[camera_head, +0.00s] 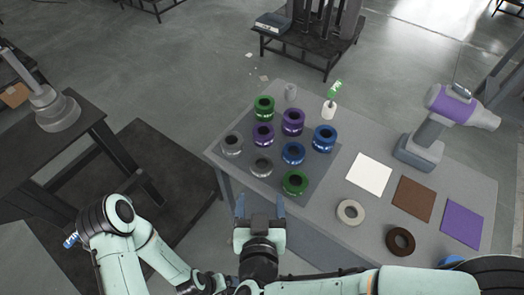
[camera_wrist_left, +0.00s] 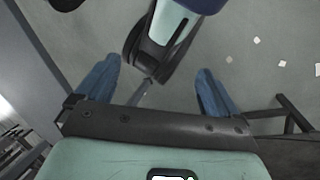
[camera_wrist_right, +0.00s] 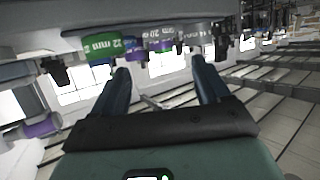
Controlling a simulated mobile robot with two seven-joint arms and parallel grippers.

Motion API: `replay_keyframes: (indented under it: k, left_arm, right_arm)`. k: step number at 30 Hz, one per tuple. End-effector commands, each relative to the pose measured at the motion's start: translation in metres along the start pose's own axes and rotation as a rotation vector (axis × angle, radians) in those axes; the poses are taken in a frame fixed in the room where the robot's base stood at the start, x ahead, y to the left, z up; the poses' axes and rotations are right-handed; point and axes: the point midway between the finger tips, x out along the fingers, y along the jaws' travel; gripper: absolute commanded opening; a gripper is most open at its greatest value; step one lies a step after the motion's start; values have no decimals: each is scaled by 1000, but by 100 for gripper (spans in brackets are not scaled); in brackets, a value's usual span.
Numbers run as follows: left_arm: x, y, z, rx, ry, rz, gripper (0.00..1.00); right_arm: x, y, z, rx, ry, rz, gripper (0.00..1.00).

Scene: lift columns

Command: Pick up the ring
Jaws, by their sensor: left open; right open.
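Several thick rings in green, purple, blue and grey stand on a grey mat (camera_head: 323,172) on the table. The nearest is a green ring (camera_head: 295,183), also at the upper left of the right wrist view (camera_wrist_right: 101,47). A beige ring (camera_head: 351,212) and a brown ring (camera_head: 400,241) lie flat toward the right front. My right gripper (camera_head: 260,205) is open and empty, just off the table's near left edge, apart from every ring. My left gripper (camera_head: 71,240) is at the far left, away from the table; its open, empty fingers show in the left wrist view (camera_wrist_left: 155,72).
White (camera_head: 369,174), brown (camera_head: 414,198) and purple (camera_head: 461,222) squares lie on the table's right side. A purple and grey device (camera_head: 425,140) stands behind them. A white holder with a green top (camera_head: 330,106) is at the back. A dark table (camera_head: 75,125) stands left.

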Motion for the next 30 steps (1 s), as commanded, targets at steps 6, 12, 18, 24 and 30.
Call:
replay_keyframes:
  k: [6,12,18,24,30]
  left_arm:
    - [-29,7,22,1,-61,-4,95]
    - [-31,6,31,1,-88,-6,95]
    - [-27,6,29,1,-82,-4,95]
    - [-24,6,27,2,-77,-3,95]
    - [-20,5,24,3,-69,-1,95]
  right_arm:
    - [16,0,-6,-7,-1,6,76]
    - [53,1,1,0,-4,4,76]
    - [78,1,1,1,-3,1,76]
    - [94,1,-1,2,-1,1,76]
    - [124,2,-2,0,-2,1,76]
